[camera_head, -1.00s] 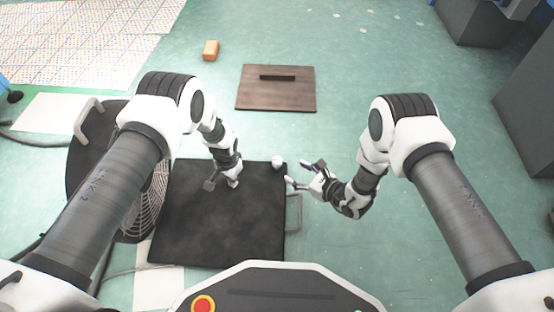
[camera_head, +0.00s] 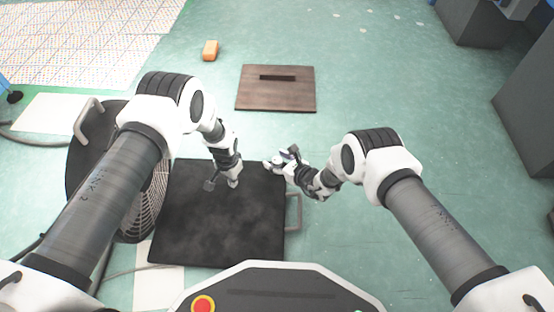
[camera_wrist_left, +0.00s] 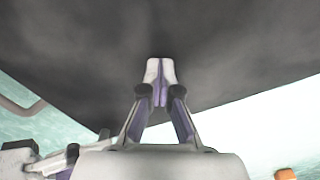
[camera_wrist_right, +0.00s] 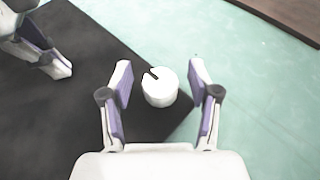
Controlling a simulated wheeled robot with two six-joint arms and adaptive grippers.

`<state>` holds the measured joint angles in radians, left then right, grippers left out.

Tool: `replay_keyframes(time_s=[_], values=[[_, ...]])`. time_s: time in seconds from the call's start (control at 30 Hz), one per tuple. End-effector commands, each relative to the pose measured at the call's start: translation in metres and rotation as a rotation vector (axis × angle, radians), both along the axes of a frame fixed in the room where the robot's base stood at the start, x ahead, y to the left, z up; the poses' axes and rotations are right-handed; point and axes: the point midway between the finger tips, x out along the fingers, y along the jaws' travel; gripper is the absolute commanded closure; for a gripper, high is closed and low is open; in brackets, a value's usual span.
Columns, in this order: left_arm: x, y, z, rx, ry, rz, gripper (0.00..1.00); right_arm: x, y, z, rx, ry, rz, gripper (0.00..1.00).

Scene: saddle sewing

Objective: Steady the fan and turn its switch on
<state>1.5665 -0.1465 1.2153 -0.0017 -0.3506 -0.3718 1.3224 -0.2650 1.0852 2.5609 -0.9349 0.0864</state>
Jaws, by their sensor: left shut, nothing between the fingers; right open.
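A drum fan (camera_head: 82,165) with a dark housing, pale grille and grey handle stands at the left in the head view, partly behind my left arm. Beside it is a black slab (camera_head: 210,240). A white round knob (camera_wrist_right: 159,87) with a dark slot sits at the slab's corner in the right wrist view. My right gripper (camera_wrist_right: 160,85) is open, its fingers on either side of the knob; contact cannot be told. My left gripper (camera_head: 222,185) is shut and empty at the slab, its tips by the dark surface in the left wrist view (camera_wrist_left: 161,70).
A grey handle (camera_head: 294,212) sticks out from the slab's right side. A brown board (camera_head: 276,97) with a dark bar and an orange block (camera_head: 210,50) lie farther off. Cables run along the left floor. Open green floor lies right of the slab.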

Motion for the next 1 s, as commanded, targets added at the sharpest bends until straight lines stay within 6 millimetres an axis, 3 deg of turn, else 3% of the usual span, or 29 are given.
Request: replay_keyframes(time_s=[0.03,0.2,0.9,0.93,1.0], values=[[-0.0011,-0.0002,-0.0016,0.0,0.002,0.0,1.0,0.0,-0.0001,-0.0004,0.0,0.0,0.0,0.42],[-0.0012,-0.0001,-0.0017,0.0,0.002,0.0,1.0,0.0,-0.0003,-0.0003,-0.001,-0.001,0.0,1.0],[-0.0015,-0.0003,-0.0016,0.0,0.004,0.0,1.0,0.0007,0.0,-0.0002,0.0,-0.001,-0.132,1.0],[-0.0016,-0.0002,-0.0016,0.0,0.004,0.0,1.0,0.0007,0.0,-0.0002,0.0,-0.001,-0.132,0.58],[-0.0016,-0.0002,-0.0016,0.0,0.004,0.0,1.0,0.0005,0.0,-0.0002,0.0,-0.001,-0.132,0.39]])
